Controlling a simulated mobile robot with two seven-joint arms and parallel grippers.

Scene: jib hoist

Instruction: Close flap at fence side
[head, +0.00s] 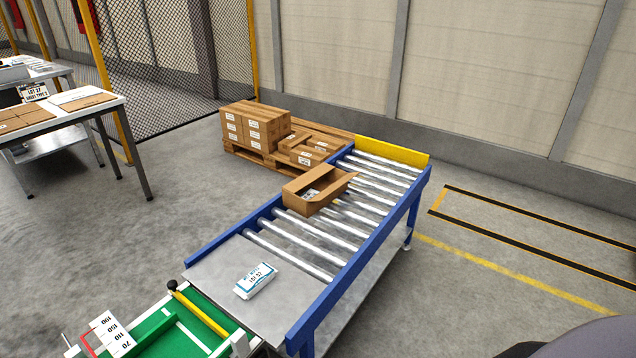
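An open brown cardboard box (311,206) sits on the rollers of the blue-framed conveyor (316,232). One flap stands out toward the right of the box. Something grey and white shows inside through the opening. The state of the flap on the side toward the mesh fence (170,62) is too small to tell. The fence stands at the upper left, well apart from the box. Neither of my grippers is in view, and nothing touches the box from above.
A pallet (250,153) with stacked cartons stands behind the conveyor. A yellow end stop (385,147) closes its far end. A green bench (185,330) adjoins the near end.

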